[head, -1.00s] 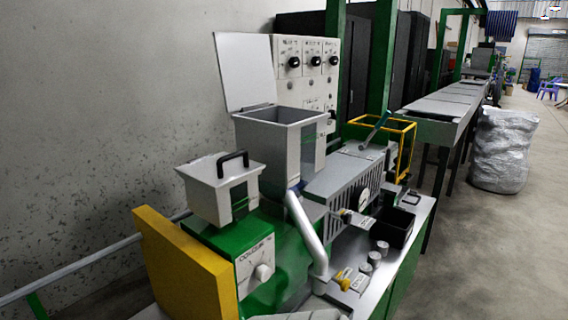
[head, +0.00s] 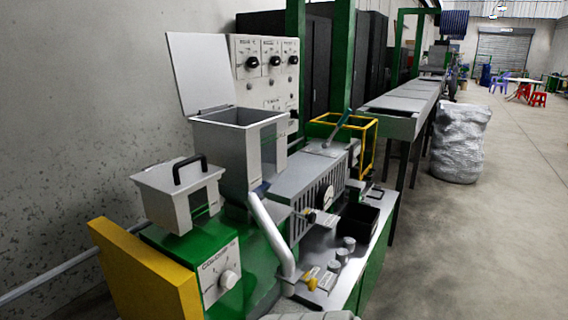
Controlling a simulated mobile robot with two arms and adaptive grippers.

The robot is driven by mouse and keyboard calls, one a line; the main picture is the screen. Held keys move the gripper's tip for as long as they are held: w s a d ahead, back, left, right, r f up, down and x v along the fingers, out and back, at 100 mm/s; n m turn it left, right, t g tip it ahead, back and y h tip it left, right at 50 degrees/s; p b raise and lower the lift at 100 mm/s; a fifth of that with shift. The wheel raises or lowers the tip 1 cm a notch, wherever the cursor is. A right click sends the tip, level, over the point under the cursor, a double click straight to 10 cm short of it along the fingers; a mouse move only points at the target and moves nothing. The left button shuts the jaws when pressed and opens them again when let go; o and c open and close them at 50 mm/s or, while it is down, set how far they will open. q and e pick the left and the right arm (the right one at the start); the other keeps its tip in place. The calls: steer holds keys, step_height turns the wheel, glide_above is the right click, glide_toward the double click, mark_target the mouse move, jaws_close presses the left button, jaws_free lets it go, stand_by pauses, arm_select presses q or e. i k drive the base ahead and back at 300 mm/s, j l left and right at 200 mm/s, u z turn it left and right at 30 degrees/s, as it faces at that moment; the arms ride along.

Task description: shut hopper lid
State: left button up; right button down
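The hopper (head: 222,150) is a grey square box with an open top, standing on the extruder machine left of centre in the head view. Its lid (head: 200,72) is a flat grey plate. The lid stands upright and open, joined at the hopper's back left edge. A smaller grey box (head: 170,195) with a black handle sits in front and to the left, on a green unit. Neither of my grippers can be made out. A grey rounded shape at the bottom edge may be part of my own body.
A control panel (head: 265,65) with black knobs stands behind the lid. A yellow plate (head: 145,275) is at the near left. A yellow frame (head: 362,135) and a black bin (head: 357,222) are to the right. Open floor (head: 480,250) lies on the right.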

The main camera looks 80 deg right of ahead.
mark_target(201, 65)
steer(key=k+l+z, duration=0.1)
steer(key=z, duration=2.1)
